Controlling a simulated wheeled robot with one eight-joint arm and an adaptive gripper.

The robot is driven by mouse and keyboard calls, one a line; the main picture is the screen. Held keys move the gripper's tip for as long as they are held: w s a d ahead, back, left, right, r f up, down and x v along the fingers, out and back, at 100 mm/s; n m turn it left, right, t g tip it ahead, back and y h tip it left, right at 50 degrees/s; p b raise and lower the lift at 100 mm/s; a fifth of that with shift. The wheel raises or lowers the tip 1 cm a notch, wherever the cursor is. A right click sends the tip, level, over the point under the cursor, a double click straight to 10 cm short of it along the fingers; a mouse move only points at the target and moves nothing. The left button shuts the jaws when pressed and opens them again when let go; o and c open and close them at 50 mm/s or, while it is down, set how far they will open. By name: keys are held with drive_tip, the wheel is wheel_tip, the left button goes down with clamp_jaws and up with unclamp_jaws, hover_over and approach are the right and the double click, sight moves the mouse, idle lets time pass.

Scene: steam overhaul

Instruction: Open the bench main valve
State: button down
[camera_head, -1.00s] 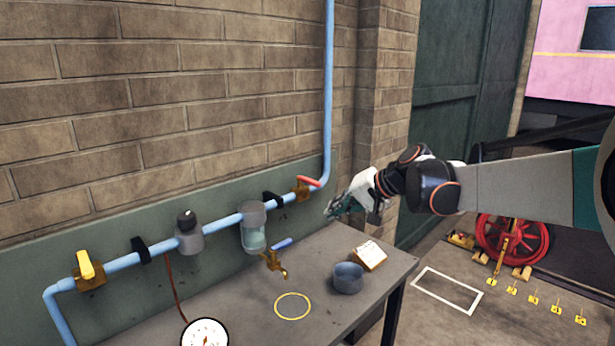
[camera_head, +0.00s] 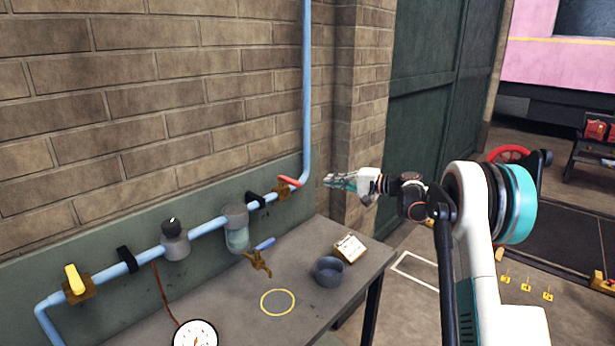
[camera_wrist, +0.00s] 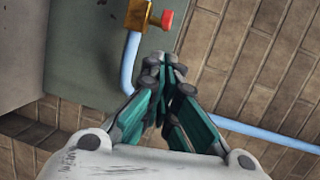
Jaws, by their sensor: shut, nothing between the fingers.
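A brass valve (camera_head: 281,193) with a red lever (camera_head: 289,181) sits near the right end of the blue pipe along the wall, just before the pipe bends upward. The lever slants down to the right, at an angle to the pipe. My gripper (camera_head: 327,180) is just right of the lever, level with it, pointing left, and apart from it. In the wrist view, the valve body (camera_wrist: 138,15) and red handle (camera_wrist: 163,19) are at the top, beyond my gripper's fingertips (camera_wrist: 163,62). The fingers are shut and empty.
A yellow-handled valve (camera_head: 76,281) is at the pipe's left end. The bench (camera_head: 235,318) holds a gauge (camera_head: 195,338), a dark cup (camera_head: 329,270) and a card block (camera_head: 349,248).

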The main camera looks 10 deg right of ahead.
drive_tip(key=shift+m+t+y, duration=0.3)
drive_tip(key=shift+t+y, duration=0.2)
drive_tip(key=shift+y, duration=0.1)
drive_tip(key=shift+w+d+f+p, duration=0.2)
drive_tip(key=shift+w+d+f, duration=0.05)
drive_tip(key=shift+d, duration=0.35)
drive_tip(key=shift+w+d+f+p, duration=0.15)
drive_tip(key=shift+w+d+f, duration=0.15)
drive_tip(key=shift+d, duration=0.3)
drive_tip(key=shift+w+d+f+p, duration=0.2)
drive_tip(key=shift+w+d+f, duration=0.05)
drive_tip(key=shift+d, duration=0.35)
drive_tip(key=shift+w+a, duration=0.1)
drive_tip(key=shift+a, duration=0.05)
drive_tip(key=w+a+b, duration=0.2)
drive_tip(key=w+a, duration=0.1)
drive_tip(key=a, duration=0.7)
drive_tip(key=shift+w+a, duration=0.3)
drive_tip(key=shift+a, duration=0.1)
drive_tip(key=shift+s, duration=0.1)
drive_tip(key=shift+s+a+m+t+h, duration=0.15)
drive_tip(key=shift+m+t+h, duration=0.15)
